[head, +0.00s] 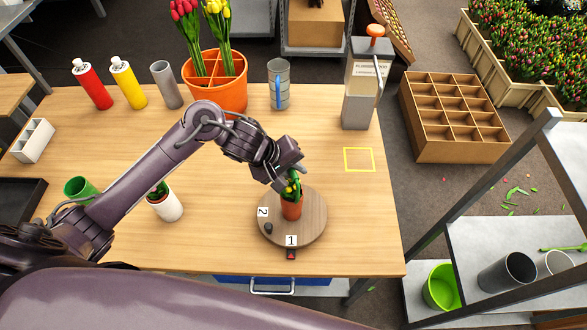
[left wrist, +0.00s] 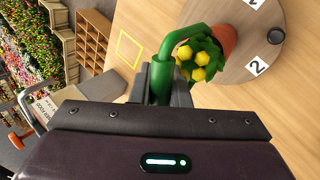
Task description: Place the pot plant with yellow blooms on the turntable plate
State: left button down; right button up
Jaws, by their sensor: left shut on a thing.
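The pot plant with yellow blooms (head: 291,209) is a small terracotta pot with green leaves. It stands upright over the round wooden turntable plate (head: 312,228); I cannot tell for sure whether its base touches the plate. My left gripper (head: 288,175) is just above the plant. In the left wrist view the gripper (left wrist: 160,88) is shut on a green hooked handle that bends over to the plant (left wrist: 203,60). The plate (left wrist: 285,60) carries number labels 1 and 2 and a dark knob. My right gripper is not in view.
A white pot with a plant (head: 167,206) and a green cup (head: 80,188) stand left of the plate. An orange tulip pot (head: 220,85), bottles, a ribbed glass (head: 279,85) and a metal dispenser (head: 362,90) line the back. A yellow square (head: 359,160) marks bare tabletop.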

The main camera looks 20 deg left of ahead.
pick_arm(q)
jog(key=c, duration=1.7)
grip_release()
jog(key=shift+d, duration=0.15)
jog(key=shift+c, duration=0.2)
jog(key=o, duration=0.4)
jog(key=shift+a+f, duration=0.1)
jog(key=shift+a, duration=0.1)
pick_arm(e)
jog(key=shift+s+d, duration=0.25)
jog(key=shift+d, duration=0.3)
pick_arm(q)
jog(key=v, duration=1.2)
jog(key=shift+w, duration=0.1)
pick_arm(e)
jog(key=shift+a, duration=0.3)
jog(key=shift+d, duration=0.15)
